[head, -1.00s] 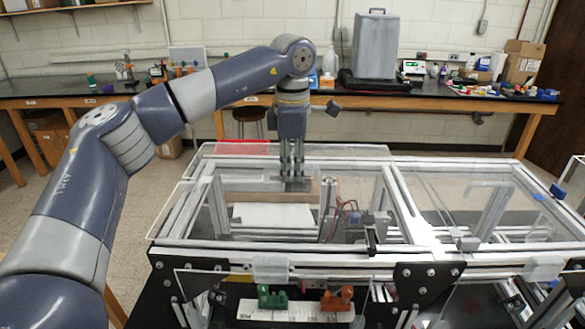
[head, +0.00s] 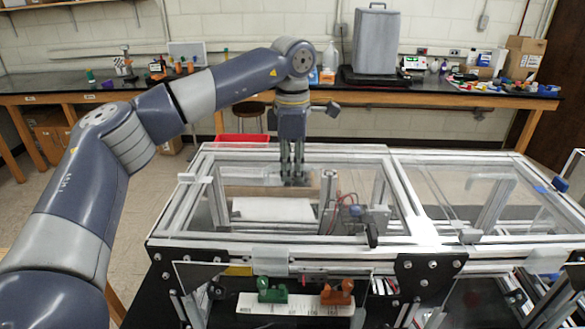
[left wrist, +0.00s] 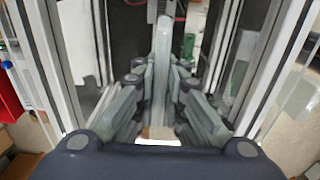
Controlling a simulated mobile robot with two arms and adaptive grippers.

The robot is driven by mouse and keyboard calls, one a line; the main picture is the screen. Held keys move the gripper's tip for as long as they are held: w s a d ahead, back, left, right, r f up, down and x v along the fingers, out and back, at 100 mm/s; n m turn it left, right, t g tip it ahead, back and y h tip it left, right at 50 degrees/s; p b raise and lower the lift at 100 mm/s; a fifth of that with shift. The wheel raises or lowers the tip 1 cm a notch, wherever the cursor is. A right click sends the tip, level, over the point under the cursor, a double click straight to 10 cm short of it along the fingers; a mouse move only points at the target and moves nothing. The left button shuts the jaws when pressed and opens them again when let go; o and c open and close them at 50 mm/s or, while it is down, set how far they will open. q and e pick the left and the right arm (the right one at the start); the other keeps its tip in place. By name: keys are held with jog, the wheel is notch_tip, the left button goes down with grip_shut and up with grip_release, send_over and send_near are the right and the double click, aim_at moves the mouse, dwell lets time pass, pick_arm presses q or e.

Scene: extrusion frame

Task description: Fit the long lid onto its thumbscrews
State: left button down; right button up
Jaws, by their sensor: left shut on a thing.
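The long lid (head: 240,172) is a clear panel over the left bay of the aluminium extrusion frame (head: 300,240). My left gripper (head: 293,180) points straight down at the lid's rear middle and is shut on it. In the left wrist view the fingers (left wrist: 158,110) close around a grey upright piece, and their tips are hard to make out. I cannot tell whether the lid rests on the frame or is slightly above it. A dark knob (head: 372,235) stands at the frame's front, and a blue knob (head: 560,184) at its right. My right gripper is out of view.
A green clamp (head: 271,290) and an orange clamp (head: 337,292) sit at the frame's front. A second clear panel (head: 470,190) covers the right bay.

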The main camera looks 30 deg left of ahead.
aim_at(292, 167)
pick_arm(q)
jog(key=shift+f, duration=0.4)
jog(key=c, duration=1.6)
grip_release()
jog(key=shift+s+f, duration=0.1)
jog(key=shift+s, duration=0.05)
jog(key=shift+r, duration=0.35)
notch_tip(292, 167, up, 12)
jog(key=shift+f, duration=0.2)
